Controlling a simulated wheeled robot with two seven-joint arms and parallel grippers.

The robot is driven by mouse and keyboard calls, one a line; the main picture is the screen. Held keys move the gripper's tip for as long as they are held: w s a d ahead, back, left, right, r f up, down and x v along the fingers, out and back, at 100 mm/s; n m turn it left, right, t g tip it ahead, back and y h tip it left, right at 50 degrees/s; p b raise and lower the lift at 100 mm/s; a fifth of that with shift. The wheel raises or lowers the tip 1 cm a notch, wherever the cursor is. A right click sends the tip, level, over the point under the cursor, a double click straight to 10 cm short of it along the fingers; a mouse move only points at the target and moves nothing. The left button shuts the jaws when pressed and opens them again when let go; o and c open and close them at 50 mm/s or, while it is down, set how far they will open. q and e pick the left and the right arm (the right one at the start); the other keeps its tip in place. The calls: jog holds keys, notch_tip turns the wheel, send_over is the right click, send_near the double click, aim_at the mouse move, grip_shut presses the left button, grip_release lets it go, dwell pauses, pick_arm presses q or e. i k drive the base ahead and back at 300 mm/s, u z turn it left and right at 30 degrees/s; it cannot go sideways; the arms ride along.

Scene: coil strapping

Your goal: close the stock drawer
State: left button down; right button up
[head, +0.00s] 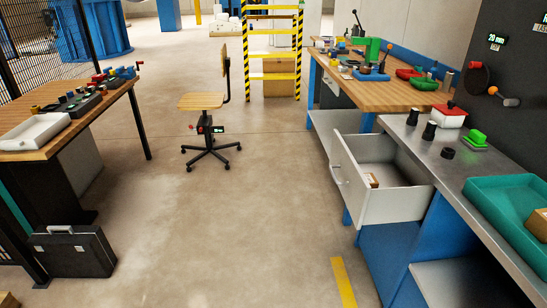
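The stock drawer (365,207) is white with a handle (337,174) on its front panel. It stands pulled out from the blue workbench cabinet (390,258) at the right, its front facing left. A small brown box (372,180) lies inside it. Neither of my grippers shows in the head view.
A metal worktop (440,150) above the drawer holds a teal tray (510,205) and several dark cylinders. A swivel chair (205,101) stands in the middle distance. A dark case (74,252) is at lower left. The concrete floor (220,230) before the drawer is clear.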

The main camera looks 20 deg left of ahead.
aim_at(405, 193)
jog(key=u, duration=0.45)
jog(key=i, duration=0.8)
jog(key=z, duration=0.55)
jog(key=i, duration=0.75)
jog(key=z, duration=0.85)
